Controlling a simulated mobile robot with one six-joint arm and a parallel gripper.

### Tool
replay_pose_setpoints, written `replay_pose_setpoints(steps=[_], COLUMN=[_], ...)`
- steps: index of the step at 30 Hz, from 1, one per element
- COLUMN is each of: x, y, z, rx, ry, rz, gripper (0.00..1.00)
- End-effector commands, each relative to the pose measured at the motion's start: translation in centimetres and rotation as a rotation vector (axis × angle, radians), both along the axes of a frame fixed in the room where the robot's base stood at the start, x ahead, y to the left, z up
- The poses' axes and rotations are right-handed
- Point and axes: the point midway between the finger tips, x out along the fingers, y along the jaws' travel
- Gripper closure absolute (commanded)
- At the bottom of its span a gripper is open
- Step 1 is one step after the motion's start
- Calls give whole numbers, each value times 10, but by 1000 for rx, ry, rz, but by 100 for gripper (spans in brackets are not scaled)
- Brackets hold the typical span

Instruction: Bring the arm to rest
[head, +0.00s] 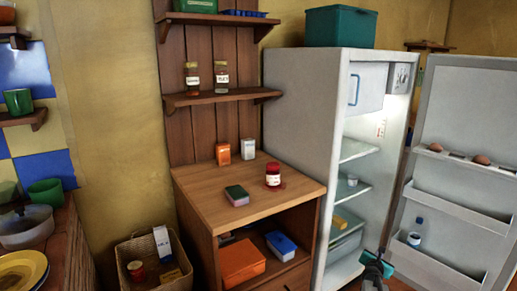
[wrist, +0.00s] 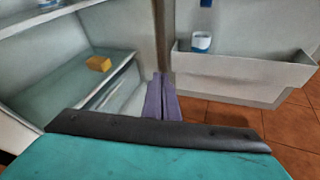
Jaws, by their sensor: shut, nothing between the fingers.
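My gripper (wrist: 162,78) shows in the wrist view with its two purple fingers together and nothing between them. The teal body and dark band of my arm's end fill the bottom of that view. In the head view my gripper (head: 381,254) is at the lower right, in front of the open fridge (head: 303,130), between its lower compartment and its door. The fingers are too small there to tell in detail. The rest of my arm is mostly out of view.
The fridge door (head: 450,170) stands open at the right, with a bottle (head: 414,238) in its lower bin. A yellow block (wrist: 98,63) lies on the fridge's lower glass cover. A wooden cabinet (head: 250,193) stands left of the fridge. Tiled floor (wrist: 225,115) shows below the door.

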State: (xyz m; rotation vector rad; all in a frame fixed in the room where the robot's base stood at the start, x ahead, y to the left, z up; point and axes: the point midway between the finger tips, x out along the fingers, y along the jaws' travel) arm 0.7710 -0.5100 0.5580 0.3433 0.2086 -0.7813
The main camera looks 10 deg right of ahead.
Motion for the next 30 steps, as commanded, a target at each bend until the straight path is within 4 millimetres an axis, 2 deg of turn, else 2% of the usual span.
replay_pose_setpoints(steps=[1,8,14,20,24,30], x=[2,-5,-33,-85,-132,-210], y=[25,118,195,267,312,365], z=[-4,-46,-84,-122,-147,-174], rx=[36,223,404,597,724,871], ry=[-3,-28,-38,-33,-22,-2], rz=[2,-43,-136,-290,-437,-689], gripper=[100,100,100,100,100,100])
